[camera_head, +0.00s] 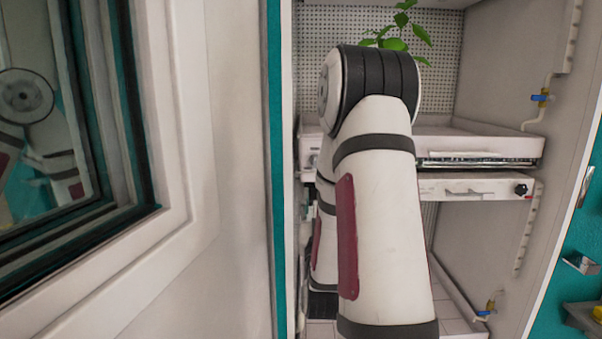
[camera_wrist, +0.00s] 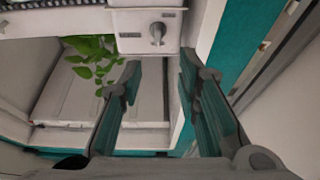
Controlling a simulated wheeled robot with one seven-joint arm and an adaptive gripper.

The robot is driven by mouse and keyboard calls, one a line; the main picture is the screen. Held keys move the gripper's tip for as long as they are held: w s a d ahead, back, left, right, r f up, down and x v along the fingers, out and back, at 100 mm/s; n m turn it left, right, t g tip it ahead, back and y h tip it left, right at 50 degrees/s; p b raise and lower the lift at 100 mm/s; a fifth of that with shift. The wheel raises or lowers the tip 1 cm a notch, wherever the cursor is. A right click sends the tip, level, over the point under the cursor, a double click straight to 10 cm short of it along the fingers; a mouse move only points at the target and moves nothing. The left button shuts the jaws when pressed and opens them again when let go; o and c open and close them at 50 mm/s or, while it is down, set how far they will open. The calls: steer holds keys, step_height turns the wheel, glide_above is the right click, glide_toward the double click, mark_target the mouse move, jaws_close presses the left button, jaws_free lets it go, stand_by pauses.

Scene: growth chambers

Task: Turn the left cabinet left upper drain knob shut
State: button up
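In the wrist view my gripper (camera_wrist: 160,66) is open and empty, its two dark fingers apart. A small grey knob (camera_wrist: 157,33) on a white panel (camera_wrist: 125,20) lies just beyond the fingertips, roughly in line with the gap between them. They look apart from it. I cannot tell whether this is the left upper drain knob. In the head view my arm reaches into the open cabinet (camera_head: 490,230) and hides its left side and my gripper. A blue-handled valve (camera_head: 541,97) shows on the cabinet's right wall.
An open white door (camera_head: 235,200) with a window stands close on the left. A white tray shelf (camera_head: 480,140) spans the cabinet, with a green plant (camera_head: 395,43) above it. A lower panel bears a black knob (camera_head: 521,189). A second valve (camera_head: 488,307) is low on the right.

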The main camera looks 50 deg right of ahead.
steer(key=x, duration=1.3)
steer(key=shift+d+r+p, duration=0.15)
steer(key=shift+d+p, duration=0.2)
steer(key=shift+p, duration=0.1)
steer(key=shift+c, duration=0.5)
jaws_close()
